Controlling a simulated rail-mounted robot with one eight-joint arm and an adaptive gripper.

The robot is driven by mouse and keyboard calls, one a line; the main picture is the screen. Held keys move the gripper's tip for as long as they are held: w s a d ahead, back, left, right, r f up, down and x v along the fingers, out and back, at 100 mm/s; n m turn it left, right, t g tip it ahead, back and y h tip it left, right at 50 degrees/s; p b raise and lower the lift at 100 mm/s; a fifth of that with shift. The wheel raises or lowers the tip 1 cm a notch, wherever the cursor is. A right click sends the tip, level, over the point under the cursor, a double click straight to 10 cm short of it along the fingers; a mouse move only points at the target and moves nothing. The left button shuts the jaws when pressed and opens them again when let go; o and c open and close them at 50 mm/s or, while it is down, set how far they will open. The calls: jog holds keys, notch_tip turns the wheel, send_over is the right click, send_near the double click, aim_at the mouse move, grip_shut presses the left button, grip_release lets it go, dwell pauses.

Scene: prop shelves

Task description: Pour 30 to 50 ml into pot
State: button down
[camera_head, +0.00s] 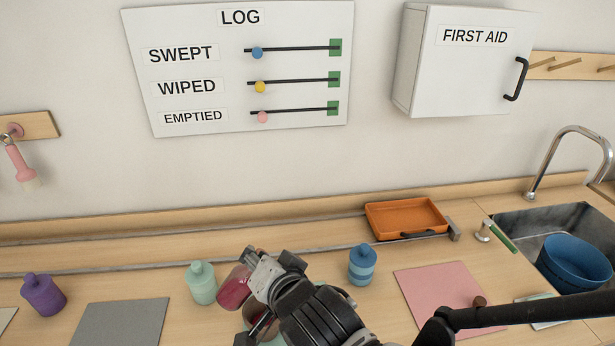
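My gripper (258,297) is at the lower middle of the head view, over the front of the counter. A dark red bottle (233,290) shows at its fingers, tilted, and the gripper appears closed around it. The fingers and wrist hide much of the bottle. Just below the gripper, a small part of a pale green, round-edged vessel (277,341) shows; it may be the pot, but my arm and the frame edge hide most of it. No liquid stream can be made out.
A mint bottle (201,285), a blue striped bottle (362,266) and a purple bottle (43,296) stand nearby. A grey mat (120,322), a pink mat (440,287) and an orange tray (405,219) lie on the counter. A blue tub (574,264) sits in the sink (515,222).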

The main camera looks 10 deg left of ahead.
aim_at(239, 279)
jog(key=shift+n+g+y, duration=0.5)
jog(key=shift+n, duration=0.1)
jog(key=s, duration=0.1)
jog(key=s+a, duration=0.2)
jog(key=s, duration=0.1)
jog(key=shift+a+f, duration=0.1)
jog(key=shift+f, duration=0.05)
jog(key=shift+s, duration=0.1)
jog(key=shift+r+n+t+h+p, duration=0.45)
jog(key=shift+n+h+p, duration=0.15)
jog(key=shift+n, duration=0.2)
jog(key=shift+p, duration=0.3)
jog(key=shift+p, duration=0.35)
